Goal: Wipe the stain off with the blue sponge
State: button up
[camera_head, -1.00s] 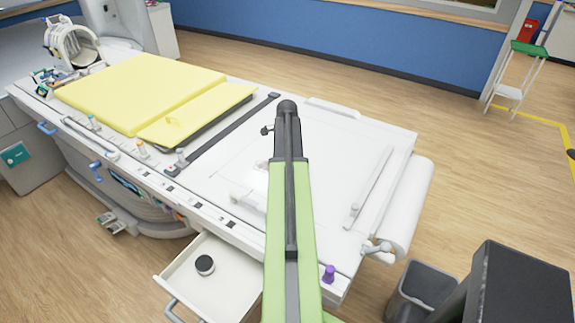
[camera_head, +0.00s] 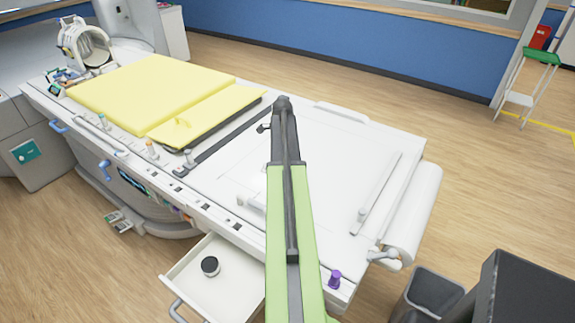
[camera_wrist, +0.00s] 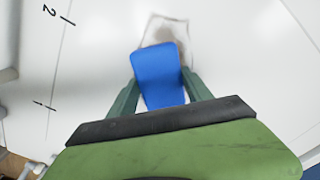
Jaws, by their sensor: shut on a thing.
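The blue sponge (camera_wrist: 160,68) is held between the two green fingers of my gripper (camera_wrist: 160,80) in the wrist view. The gripper is shut on it. A grey-brown stain (camera_wrist: 166,34) on the white table top shows just beyond the sponge's far edge. The sponge overlaps the near part of the stain in the picture; I cannot tell whether it touches the surface. In the head view my arm hides the sponge, and I cannot make out the stain or the gripper there.
The white table (camera_head: 345,165) carries yellow pads (camera_head: 150,90) and a dark strap. A drawer (camera_head: 215,285) with a dark round item (camera_head: 210,266) stands open at the front. A purple knob (camera_head: 334,279) is near the corner. A grey bin (camera_head: 425,295) stands at lower right.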

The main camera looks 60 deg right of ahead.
aim_at(265, 162)
jog(key=shift+w, duration=4.55)
jog(key=shift+s+a+f, duration=0.1)
jog(key=shift+s, duration=1.75)
jog(key=shift+c, duration=0.6)
jog(key=shift+s, duration=1.85)
jog(key=shift+s, duration=0.1)
